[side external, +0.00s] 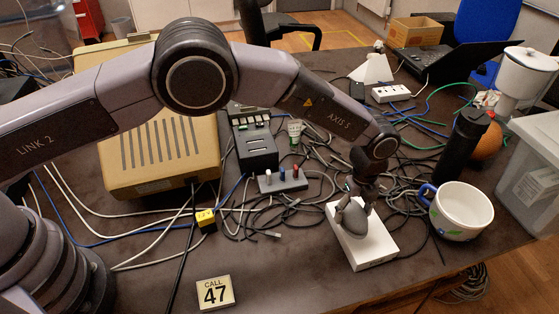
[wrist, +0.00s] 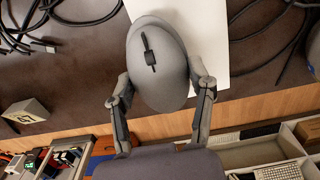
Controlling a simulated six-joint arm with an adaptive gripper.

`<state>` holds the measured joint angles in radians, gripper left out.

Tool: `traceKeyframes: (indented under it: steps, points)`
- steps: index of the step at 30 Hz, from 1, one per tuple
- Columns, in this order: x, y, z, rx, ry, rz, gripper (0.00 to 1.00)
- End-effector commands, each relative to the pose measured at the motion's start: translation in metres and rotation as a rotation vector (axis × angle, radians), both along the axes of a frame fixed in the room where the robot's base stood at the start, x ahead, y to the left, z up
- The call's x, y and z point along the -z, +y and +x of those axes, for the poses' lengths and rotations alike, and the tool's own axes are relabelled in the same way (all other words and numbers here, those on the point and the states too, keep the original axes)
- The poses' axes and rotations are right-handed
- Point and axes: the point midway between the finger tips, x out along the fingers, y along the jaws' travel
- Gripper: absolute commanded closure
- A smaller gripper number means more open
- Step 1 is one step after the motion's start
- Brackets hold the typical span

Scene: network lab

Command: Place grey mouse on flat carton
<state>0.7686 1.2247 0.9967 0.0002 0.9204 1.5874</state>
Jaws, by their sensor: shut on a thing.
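The grey mouse (wrist: 157,68) is between the two fingers of my gripper (wrist: 160,95) in the wrist view, its scroll wheel facing the camera. In the side external view the mouse (side external: 352,218) is at the white flat carton (side external: 372,248), over its top face. My gripper (side external: 362,195) is shut on the mouse from above. The carton (wrist: 208,35) shows behind the mouse in the wrist view. I cannot tell whether the mouse touches the carton.
A white mug with a blue handle (side external: 461,212) stands close to the right of the carton. Tangled dark cables (side external: 310,205) lie left of the carton.

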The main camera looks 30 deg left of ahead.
Motion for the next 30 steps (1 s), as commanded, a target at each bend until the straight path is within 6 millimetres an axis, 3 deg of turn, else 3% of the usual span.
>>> traceKeyframes:
  steps: [6, 17, 18, 23, 30]
  points:
    - [0.030, 0.000, 0.000, 0.000, 0.001, 0.001, 0.84]
    - [0.034, 0.000, 0.000, 0.000, 0.000, 0.000, 0.84]
    - [0.034, 0.000, 0.000, 0.000, 0.000, 0.000, 0.41]
    - [0.033, 0.000, 0.000, 0.000, 0.000, 0.000, 0.20]
    - [0.033, 0.000, 0.000, 0.000, 0.000, 0.000, 0.20]
